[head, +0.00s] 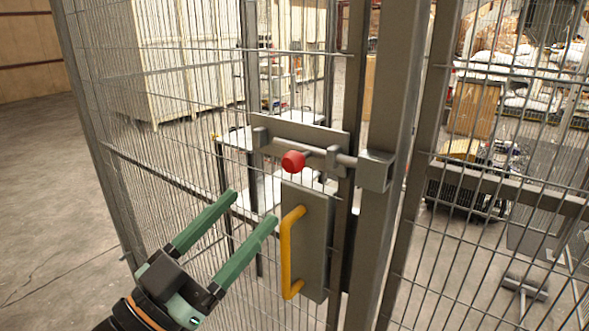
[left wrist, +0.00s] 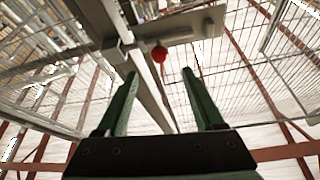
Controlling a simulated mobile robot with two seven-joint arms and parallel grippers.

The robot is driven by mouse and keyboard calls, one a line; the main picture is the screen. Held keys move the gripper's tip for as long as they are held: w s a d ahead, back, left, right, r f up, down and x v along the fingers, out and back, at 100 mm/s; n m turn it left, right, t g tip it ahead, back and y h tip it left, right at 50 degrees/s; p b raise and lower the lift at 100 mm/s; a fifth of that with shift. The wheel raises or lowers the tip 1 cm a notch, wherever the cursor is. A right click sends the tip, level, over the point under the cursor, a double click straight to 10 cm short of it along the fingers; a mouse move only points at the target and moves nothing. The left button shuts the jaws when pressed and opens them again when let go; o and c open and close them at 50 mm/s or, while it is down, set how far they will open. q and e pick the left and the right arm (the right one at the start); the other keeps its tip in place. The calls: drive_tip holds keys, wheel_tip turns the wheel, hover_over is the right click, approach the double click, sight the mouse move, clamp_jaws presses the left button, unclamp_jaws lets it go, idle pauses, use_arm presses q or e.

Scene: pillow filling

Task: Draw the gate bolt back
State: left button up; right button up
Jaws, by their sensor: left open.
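The gate bolt (head: 322,153) is a grey rod on a metal plate (head: 290,126) fixed to the mesh gate. It spans from the plate to a square keeper (head: 376,171) on the post, and its end appears to be inside the keeper. A red knob (head: 293,161) sticks out from the bolt. My left gripper (head: 253,207) is open and empty, with green fingers pointing up toward the knob from below left. In the left wrist view, the knob (left wrist: 159,54) shows between and beyond the fingertips (left wrist: 160,74), apart from them. My right gripper is out of view.
A yellow handle (head: 287,252) on a grey plate (head: 315,240) sits just below the bolt, close to the right finger. The steel post (head: 390,85) stands to the right. Behind the mesh are a table (head: 240,138), a wooden crate and a dark crate (head: 465,195). Floor at left is clear.

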sight(287, 168)
use_arm(q)
drive_tip(key=p+x, duration=0.1)
drive_tip(key=x, duration=0.9)
drive_tip(key=shift+d+r, duration=0.1)
drive_tip(key=shift+w+d+r, duration=0.15)
drive_tip(key=shift+w+d, duration=0.2)
drive_tip(key=shift+w, duration=0.1)
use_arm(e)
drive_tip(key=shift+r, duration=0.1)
use_arm(q)
drive_tip(key=shift+c, duration=0.3)
clamp_jaws()
idle(0.4)
